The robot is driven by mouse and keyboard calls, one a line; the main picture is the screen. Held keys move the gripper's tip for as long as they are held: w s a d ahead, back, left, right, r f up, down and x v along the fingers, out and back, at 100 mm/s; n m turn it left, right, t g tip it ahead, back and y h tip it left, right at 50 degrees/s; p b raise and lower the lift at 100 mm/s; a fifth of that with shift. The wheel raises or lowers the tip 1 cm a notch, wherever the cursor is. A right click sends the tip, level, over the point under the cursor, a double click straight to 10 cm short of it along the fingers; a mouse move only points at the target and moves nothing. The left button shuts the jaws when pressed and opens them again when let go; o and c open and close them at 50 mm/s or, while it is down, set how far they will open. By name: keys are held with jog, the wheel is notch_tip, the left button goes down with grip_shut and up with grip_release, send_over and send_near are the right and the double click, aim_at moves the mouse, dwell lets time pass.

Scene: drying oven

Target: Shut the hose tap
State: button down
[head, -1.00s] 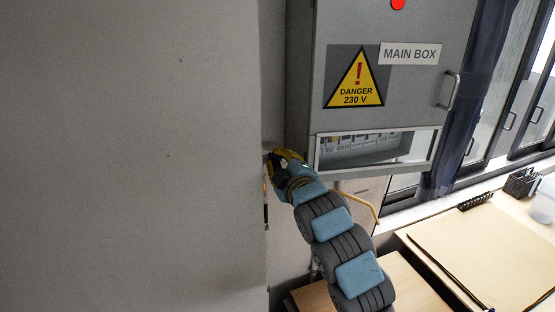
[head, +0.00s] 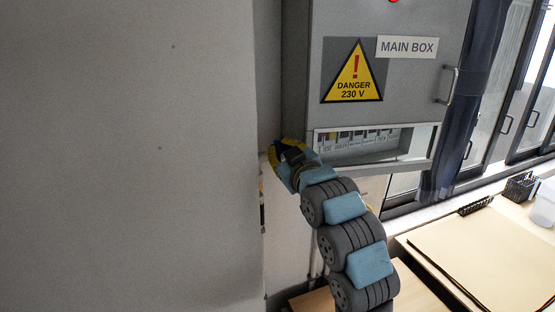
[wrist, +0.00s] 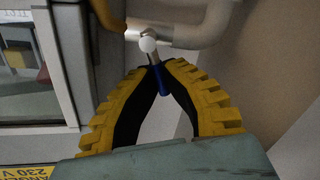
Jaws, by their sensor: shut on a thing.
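The hose tap shows in the wrist view as a metal stem with a pale round end (wrist: 148,45) on a pipe, with a blue lever (wrist: 163,82) hanging from it. My gripper (wrist: 162,66) has yellow ribbed fingers with dark inner pads, and its tips are closed on the blue lever. The lever points down between the fingers, towards my wrist. In the head view my gripper (head: 278,152) is at the lower left corner of the main box, by the wall edge. The tap is hidden there.
The grey main box (head: 400,95) hangs just right of my gripper; its window (head: 370,143) shows breakers. A wall (head: 130,150) fills the left side. A pale pipe (wrist: 200,30) runs behind the tap. A desk (head: 480,250) stands at the lower right.

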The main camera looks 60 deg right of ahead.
jog(key=shift+s+d+m+b, duration=0.15)
jog(key=shift+d+m+b, duration=0.05)
jog(key=shift+m, duration=0.55)
jog(key=shift+s+d+m+b, duration=0.15)
jog(key=shift+m+b, duration=0.05)
jog(key=shift+m, duration=0.5)
jog(key=shift+s+d+m+b, duration=0.15)
jog(key=shift+d+m+b, duration=0.05)
jog(key=shift+m, duration=0.55)
jog(key=c, duration=1.1)
grip_release()
jog(key=shift+c, duration=0.2)
jog(key=shift+r, duration=0.1)
